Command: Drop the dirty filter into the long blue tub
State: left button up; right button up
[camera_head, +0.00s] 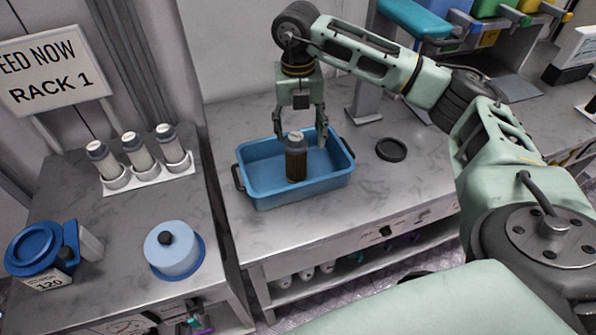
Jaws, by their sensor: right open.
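The dirty filter (296,165), a dark brown cylinder with a grey cap, appears upright inside the long blue tub (262,198). The tub has dark end handles and sits on the grey counter. My right gripper (303,138) reaches down over the tub from above. Its fingers are spread wide, one on each side of the filter's top, with a visible gap to the right finger. Whether the left finger touches the cap cannot be told. My left gripper is not in view.
Several pale filters with grey caps (139,156) stand in a white rack on the left counter. A blue lidded pot (172,250) and a blue device (40,250) are in front of them. A black ring (391,149) lies right of the tub. The counter in front of the tub is clear.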

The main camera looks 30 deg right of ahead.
notch_tip(320, 180, up, 10)
jog(key=shift+a+r, duration=0.15)
jog(key=shift+r, duration=0.05)
dwell(0.5)
